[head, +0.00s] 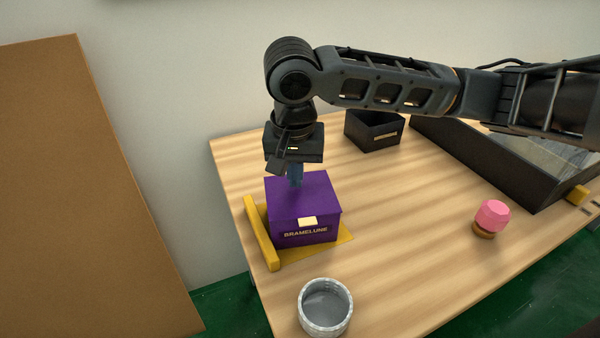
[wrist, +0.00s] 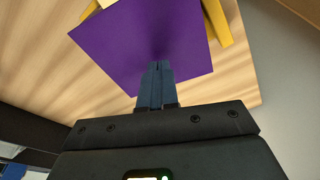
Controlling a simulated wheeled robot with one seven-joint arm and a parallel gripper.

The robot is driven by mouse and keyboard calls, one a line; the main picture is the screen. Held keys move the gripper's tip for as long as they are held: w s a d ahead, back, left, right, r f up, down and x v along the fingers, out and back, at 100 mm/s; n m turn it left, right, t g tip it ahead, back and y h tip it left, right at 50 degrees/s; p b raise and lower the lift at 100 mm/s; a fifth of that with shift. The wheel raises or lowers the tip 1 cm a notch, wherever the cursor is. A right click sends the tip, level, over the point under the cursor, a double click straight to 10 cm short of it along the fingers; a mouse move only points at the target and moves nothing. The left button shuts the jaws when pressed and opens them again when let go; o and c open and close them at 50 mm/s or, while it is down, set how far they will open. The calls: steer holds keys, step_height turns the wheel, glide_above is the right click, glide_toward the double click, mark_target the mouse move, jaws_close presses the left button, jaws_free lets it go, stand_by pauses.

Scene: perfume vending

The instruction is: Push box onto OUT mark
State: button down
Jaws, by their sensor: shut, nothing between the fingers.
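The purple box (head: 304,205), labelled BRAMELUNE, stands upright over a yellow mark (head: 340,246) on the table. Part of the mark shows at the box's right and front; the rest is hidden under the box. A yellow raised strip (head: 261,233) runs along the left side of the mark, with a small gap to the box. My gripper (head: 295,183) points down, shut and empty, at the far edge of the box. In the wrist view the shut fingertips (wrist: 159,66) overlap the purple box (wrist: 140,45); I cannot tell if they touch it.
A grey round cup (head: 325,308) stands in front of the box. A pink-topped bottle (head: 492,217) stands to the right. A black bin (head: 374,131) and a large black tray (head: 480,160) are at the back. The table's middle is clear.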

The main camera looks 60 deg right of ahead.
steer(key=shift+s+a+f, duration=0.1)
steer(key=shift+a+f, duration=0.05)
steer(key=shift+a, duration=0.3)
steer(key=s+a, duration=0.5)
steer(key=a, duration=0.4)
steer(key=shift+s, duration=0.1)
